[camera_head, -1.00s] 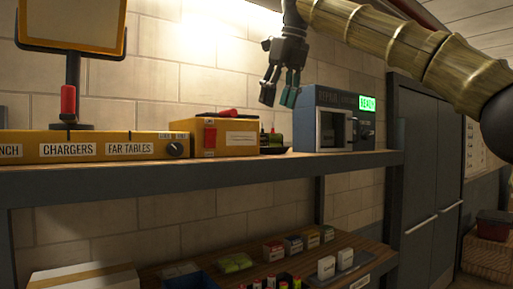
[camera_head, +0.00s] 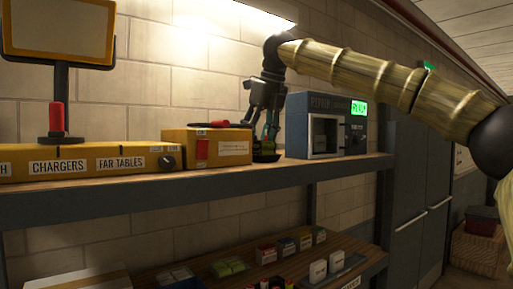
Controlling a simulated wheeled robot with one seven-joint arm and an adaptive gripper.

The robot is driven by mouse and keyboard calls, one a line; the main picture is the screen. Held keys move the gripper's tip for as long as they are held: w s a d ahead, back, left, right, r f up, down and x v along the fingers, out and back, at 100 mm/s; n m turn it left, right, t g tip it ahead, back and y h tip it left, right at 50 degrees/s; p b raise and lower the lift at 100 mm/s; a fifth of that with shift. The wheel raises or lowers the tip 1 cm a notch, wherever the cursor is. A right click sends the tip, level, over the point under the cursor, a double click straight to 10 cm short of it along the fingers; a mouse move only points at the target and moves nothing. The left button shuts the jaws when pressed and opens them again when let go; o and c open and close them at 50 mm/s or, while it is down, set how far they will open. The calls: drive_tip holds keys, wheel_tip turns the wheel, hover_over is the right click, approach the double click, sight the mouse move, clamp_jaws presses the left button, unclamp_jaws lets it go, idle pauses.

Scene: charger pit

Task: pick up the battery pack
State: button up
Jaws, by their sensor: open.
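My gripper (camera_head: 267,132) hangs from the bamboo-like arm, pointing down just left of the blue-grey machine on the upper shelf. Its jaws are open, with the fingertips low over a small dark dish (camera_head: 265,158). The dish sits on the shelf between the yellow box and the machine. Small greenish upright items stood in the dish area in the earlier view; the fingers now mostly hide that spot. I cannot tell for sure which item is the battery pack, or whether the fingers are around or in front of anything.
A yellow box (camera_head: 232,148) with a dark and red item on top stands close left of my gripper. The blue-grey machine (camera_head: 298,130) with a green display stands close right. A long yellow CHARGERS unit (camera_head: 80,163) fills the left of the shelf (camera_head: 150,197). Small boxes fill the lower shelf.

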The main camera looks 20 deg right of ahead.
sight(265, 140)
drive_tip(key=shift+f, duration=0.2)
drive_tip(key=shift+s+f, duration=0.15)
drive_tip(key=shift+s, duration=0.2)
drive_tip(key=s, duration=0.2)
drive_tip(key=s+r, duration=0.1)
drive_tip(key=shift+s+d+r, duration=0.1)
drive_tip(key=shift+s+d, duration=0.1)
drive_tip(key=shift+s, duration=0.2)
drive_tip(key=shift+a, duration=0.1)
drive_tip(key=shift+c, duration=1.2)
drive_tip(key=shift+w+a+f, duration=0.1)
drive_tip(key=shift+w+f, duration=0.2)
drive_tip(key=shift+w, duration=0.3)
drive_tip(key=shift+w+a+f, duration=0.1)
drive_tip(key=shift+w+f, duration=0.2)
drive_tip(key=shift+w, duration=0.3)
drive_tip(key=c, duration=0.7)
drive_tip(key=shift+s+d, duration=0.1)
drive_tip(key=shift+r, duration=0.1)
